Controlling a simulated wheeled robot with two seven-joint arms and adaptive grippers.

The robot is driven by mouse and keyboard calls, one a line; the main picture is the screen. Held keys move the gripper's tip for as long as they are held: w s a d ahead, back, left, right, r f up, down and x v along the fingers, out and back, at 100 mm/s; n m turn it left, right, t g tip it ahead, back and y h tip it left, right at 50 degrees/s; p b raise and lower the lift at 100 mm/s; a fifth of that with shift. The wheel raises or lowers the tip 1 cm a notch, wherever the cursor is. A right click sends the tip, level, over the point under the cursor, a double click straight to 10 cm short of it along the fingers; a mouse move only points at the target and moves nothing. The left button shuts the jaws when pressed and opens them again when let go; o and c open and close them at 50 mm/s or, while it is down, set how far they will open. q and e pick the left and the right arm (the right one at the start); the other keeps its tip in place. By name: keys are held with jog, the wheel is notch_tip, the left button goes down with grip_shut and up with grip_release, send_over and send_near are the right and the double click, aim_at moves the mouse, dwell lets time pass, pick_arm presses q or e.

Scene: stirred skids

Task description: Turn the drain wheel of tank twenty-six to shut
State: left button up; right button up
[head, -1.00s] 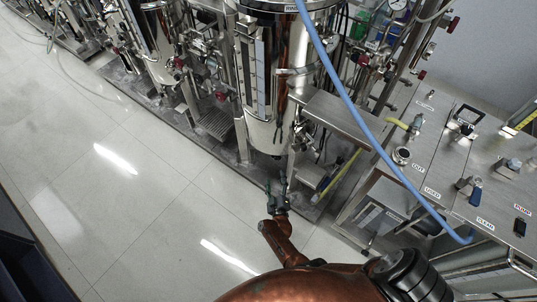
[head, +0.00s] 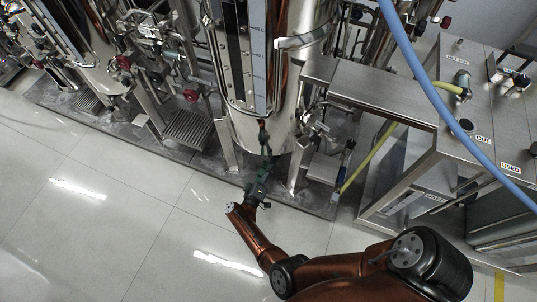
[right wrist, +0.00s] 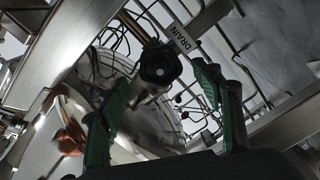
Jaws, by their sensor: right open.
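The steel tank (head: 295,85) stands at the centre of the head view, on legs; no tank number is legible. In the right wrist view a dark, round, many-sided knob (right wrist: 160,66) faces the camera, with a DRAIN label (right wrist: 184,38) beside it. It looks like the drain wheel, but its turned position cannot be told. My right gripper (head: 262,174) is low in front of the tank's underside. In the right wrist view its green fingers (right wrist: 162,80) are apart on either side of the knob, with no contact visible. My left gripper is out of view.
A steel bench (head: 400,95) with valves stands to the right, and a blue hose (head: 424,85) crosses above it. A yellow hose (head: 370,155) hangs beside its frame. Tank legs (head: 226,143) flank the space under the tank. The tiled floor (head: 110,215) at left is clear.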

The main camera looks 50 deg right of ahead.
jog(key=shift+b+x, duration=0.5)
jog(key=shift+x, duration=1.7)
jog(key=shift+f, duration=0.1)
jog(key=shift+c, duration=0.3)
jog(key=c, duration=1.1)
